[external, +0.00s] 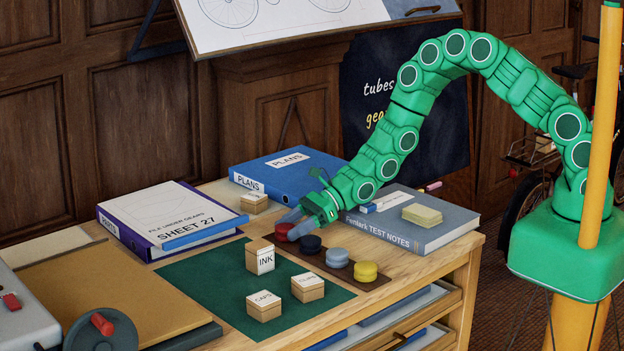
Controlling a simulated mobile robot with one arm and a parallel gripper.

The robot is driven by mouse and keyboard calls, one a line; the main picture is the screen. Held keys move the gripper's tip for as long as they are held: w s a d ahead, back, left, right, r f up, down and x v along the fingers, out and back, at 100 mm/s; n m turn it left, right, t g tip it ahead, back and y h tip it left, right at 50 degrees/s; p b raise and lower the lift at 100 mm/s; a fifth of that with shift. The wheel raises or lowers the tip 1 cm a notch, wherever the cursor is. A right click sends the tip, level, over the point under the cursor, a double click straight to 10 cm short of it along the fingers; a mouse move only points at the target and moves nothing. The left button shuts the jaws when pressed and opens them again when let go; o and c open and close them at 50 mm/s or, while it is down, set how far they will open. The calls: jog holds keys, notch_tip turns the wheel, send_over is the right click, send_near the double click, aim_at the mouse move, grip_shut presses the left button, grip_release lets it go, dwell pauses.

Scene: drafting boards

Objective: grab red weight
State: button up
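The red weight (282,232) is a small round disc at the left end of a row of weights on a dark brown strip (312,263). My gripper (295,222) reaches down from the right, with its grey-blue fingers at the red weight. The fingers look spread apart, one at the weight's far side and one at its near right side. The near finger hides part of the weight. I cannot tell whether either finger touches it.
An INK box (260,256) stands close by on the green mat (205,275). A grey book (430,233) lies right, a blue binder (320,165) behind.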

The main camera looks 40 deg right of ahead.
aim_at(292, 224)
jog(key=c, duration=0.9)
jog(key=shift+c, duration=0.2)
jog(key=shift+r, duration=0.1)
jog(key=shift+r, duration=0.6)
notch_tip(292, 224, up, 2)
jog(key=shift+r, duration=0.1)
jog(key=s+d+r, duration=0.8)
jog(key=s+r, duration=0.1)
jog(key=s, duration=0.2)
jog(key=shift+d+r, duration=0.2)
jog(key=shift+d, duration=0.05)
